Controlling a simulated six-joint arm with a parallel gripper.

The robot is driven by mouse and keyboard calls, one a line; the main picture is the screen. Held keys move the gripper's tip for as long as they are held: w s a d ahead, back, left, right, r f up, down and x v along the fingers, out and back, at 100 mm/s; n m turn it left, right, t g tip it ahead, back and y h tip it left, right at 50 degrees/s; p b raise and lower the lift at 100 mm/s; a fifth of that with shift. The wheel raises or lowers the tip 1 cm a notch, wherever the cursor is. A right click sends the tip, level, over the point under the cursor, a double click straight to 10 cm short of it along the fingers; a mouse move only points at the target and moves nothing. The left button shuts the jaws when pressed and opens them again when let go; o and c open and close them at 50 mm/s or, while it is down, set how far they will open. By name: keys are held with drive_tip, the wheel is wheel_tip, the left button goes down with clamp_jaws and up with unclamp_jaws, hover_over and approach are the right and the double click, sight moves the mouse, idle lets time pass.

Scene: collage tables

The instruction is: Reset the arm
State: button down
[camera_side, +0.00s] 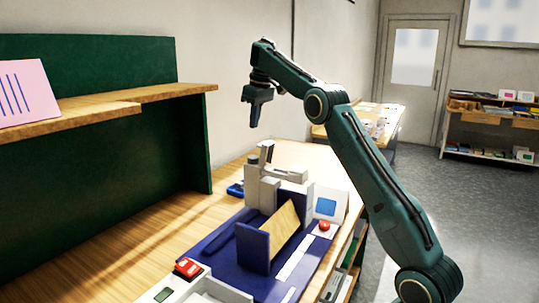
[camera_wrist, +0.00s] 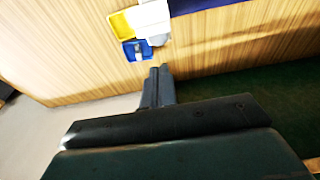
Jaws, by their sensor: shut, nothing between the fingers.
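My gripper (camera_side: 256,115) hangs in the air at the end of my raised green arm, pointing down, well above the wooden table. It also shows in the wrist view (camera_wrist: 157,70), where its two grey fingers are together with nothing between them. Nothing touches the gripper. The wrist view looks down at the table at a tilt.
Below stands a grey machine (camera_side: 265,192) on a blue mat (camera_side: 205,250), with a tilted wooden board (camera_side: 284,230) and a red button (camera_side: 324,226). A green-backed shelf (camera_side: 170,95) stands left, holding a pink striped card (camera_side: 25,92). The wrist view shows yellow (camera_wrist: 122,25) and blue (camera_wrist: 130,52) trays.

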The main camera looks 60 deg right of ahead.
drive_tip(key=shift+a+r, duration=0.1)
drive_tip(key=s+a+r+t+h, duration=0.1)
drive_tip(key=s+a+r, duration=0.2)
drive_tip(key=s+a, duration=0.4)
drive_tip(key=s+a+r+h, duration=0.1)
drive_tip(key=s+a+r, duration=0.1)
drive_tip(key=s+a, duration=0.6)
drive_tip(key=s+a+f+t+y, duration=0.1)
drive_tip(key=s+a+f, duration=0.5)
drive_tip(key=s, duration=0.3)
drive_tip(key=s+a+f+t+y, duration=0.1)
drive_tip(key=s+a+f, duration=0.5)
drive_tip(key=s, duration=0.3)
drive_tip(key=shift+s+f, duration=0.15)
drive_tip(key=shift+f, duration=0.55)
drive_tip(key=shift+r, duration=0.1)
